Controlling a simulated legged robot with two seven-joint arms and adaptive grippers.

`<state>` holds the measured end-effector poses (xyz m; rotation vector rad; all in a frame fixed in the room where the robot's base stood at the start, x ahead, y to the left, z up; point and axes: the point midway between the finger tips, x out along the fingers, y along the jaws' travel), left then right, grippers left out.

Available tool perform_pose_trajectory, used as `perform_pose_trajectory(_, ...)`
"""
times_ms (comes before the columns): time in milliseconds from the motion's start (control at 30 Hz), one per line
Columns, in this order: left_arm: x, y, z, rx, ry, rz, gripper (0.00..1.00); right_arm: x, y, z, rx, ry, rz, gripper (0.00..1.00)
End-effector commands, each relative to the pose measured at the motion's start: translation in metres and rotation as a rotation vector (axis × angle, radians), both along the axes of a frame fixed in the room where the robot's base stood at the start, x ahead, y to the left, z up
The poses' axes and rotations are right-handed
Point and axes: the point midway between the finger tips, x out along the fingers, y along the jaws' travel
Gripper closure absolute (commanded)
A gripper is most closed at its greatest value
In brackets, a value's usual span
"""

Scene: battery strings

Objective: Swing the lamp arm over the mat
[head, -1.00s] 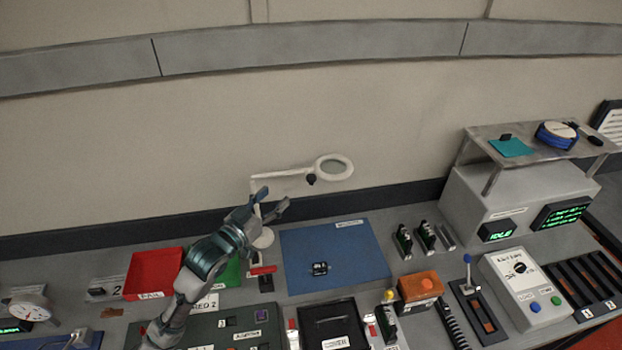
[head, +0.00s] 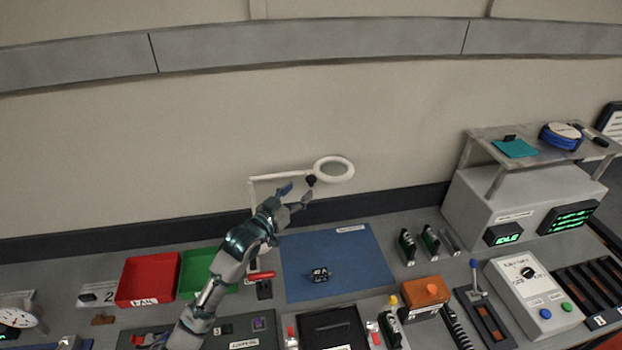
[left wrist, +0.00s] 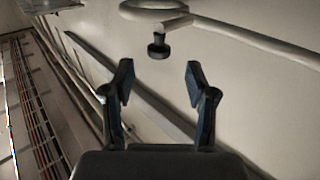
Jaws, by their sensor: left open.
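The white lamp (head: 334,169) has a ring-shaped head at the end of a thin arm (head: 280,177), with a black knob (head: 311,181) under the head's inner end. The head is beyond the back edge of the blue mat (head: 350,262). My left gripper (head: 298,192) is open just below and left of the knob. In the left wrist view the knob (left wrist: 158,48) lies ahead of the two open fingers (left wrist: 160,85), apart from them, with the ring head (left wrist: 152,8) above it. The lamp's post is partly hidden behind my left arm. My right gripper is not seen.
A small black block (head: 319,275) lies on the mat. A red bin (head: 149,279) and a green bin (head: 193,268) stand at left. An orange box (head: 424,291) and a grey instrument (head: 530,295) stand at right. The wall is close behind the lamp.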

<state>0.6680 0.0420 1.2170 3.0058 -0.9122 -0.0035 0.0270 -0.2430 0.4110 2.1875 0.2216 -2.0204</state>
Motion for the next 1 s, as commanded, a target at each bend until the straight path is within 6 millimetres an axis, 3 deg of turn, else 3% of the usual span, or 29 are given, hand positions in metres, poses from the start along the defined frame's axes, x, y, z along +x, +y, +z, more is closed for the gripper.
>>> perform_pose_trajectory(100, 0.023, -0.016, 0.002, -0.001, 0.0, 0.0, 0.43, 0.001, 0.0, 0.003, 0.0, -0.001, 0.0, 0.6)
perform_pose_trajectory(300, 0.048, -0.033, 0.001, -0.001, 0.0, -0.001, 0.43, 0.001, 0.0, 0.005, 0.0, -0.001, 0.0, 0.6)
perform_pose_trajectory(767, 0.059, -0.04, 0.0, -0.001, -0.001, 0.0, 0.43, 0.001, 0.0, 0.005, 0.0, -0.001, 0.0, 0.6)
perform_pose_trajectory(1000, 0.059, -0.04, 0.0, -0.001, -0.001, 0.0, 1.0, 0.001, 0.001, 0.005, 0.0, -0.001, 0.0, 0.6)
